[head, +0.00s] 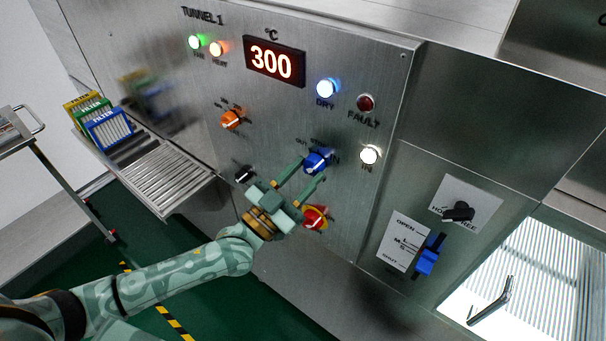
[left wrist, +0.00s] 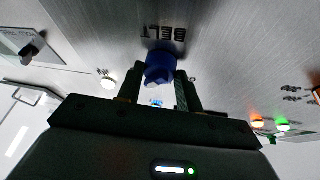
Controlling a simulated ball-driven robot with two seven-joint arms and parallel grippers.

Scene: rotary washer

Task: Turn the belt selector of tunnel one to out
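The belt selector is a blue knob (head: 318,160) on the steel panel marked TUNNEL 1, with small lettering beside it, partly hidden; "IN" reads on its right. In the left wrist view the blue knob (left wrist: 160,68) stands beneath the upside-down word BELT. My left gripper (head: 311,168) is at the knob, its fingers spread with one on each side. In the left wrist view the fingers (left wrist: 160,86) flank the knob; I cannot tell whether they touch it. The white lamp (head: 369,155) marked IN is lit. My right gripper is not in view.
A red and yellow knob (head: 316,218) sits just below my left gripper, and a black knob (head: 244,175) to its left. An orange knob (head: 231,119) is higher up. A blue lever (head: 428,259) is at right. A roller conveyor (head: 165,178) juts out at left.

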